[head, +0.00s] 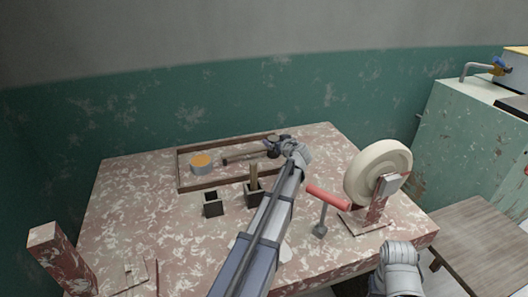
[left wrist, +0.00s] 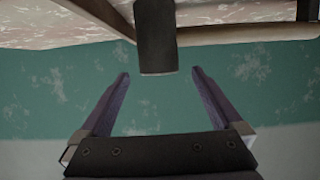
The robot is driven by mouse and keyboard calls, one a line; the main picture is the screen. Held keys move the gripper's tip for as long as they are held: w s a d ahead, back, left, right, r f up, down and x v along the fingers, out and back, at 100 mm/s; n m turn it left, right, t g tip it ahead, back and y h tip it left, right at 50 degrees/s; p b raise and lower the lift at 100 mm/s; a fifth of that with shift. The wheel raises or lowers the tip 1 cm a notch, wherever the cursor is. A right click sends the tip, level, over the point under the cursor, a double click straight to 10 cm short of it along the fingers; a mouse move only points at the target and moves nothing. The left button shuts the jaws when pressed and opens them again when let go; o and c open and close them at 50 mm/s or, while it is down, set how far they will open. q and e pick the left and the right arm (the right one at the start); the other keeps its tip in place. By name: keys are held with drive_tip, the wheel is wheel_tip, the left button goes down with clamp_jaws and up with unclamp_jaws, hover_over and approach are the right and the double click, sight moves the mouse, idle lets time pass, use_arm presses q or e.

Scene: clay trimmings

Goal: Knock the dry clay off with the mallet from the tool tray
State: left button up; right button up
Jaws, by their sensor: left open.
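The mallet lies in the tool tray (head: 179,171) at the back of the table. Its brown handle (head: 238,159) points left, and its dark head is mostly hidden by my gripper in the head view. My left gripper (head: 271,147) is open at the tray's right end, over the head. In the left wrist view a dark block (left wrist: 156,36), which looks like the mallet head, sits centred just past my open fingers (left wrist: 160,75), with a gap on each side. I cannot make out dry clay for certain. My right gripper is not in view.
An orange-topped round tin (head: 201,163) stands in the tray. Two dark holders (head: 213,204) stand before it, one with sticks in it. A cream wheel (head: 376,173) on a stand and a red handle (head: 327,197) are at right.

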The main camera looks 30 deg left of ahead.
sight(271, 137)
use_arm(q)
drive_tip(key=b+x, duration=0.2)
drive_tip(key=x, duration=0.5)
drive_tip(key=shift+w, duration=0.1)
drive_tip(key=shift+c, duration=0.5)
clamp_jaws()
idle(0.3)
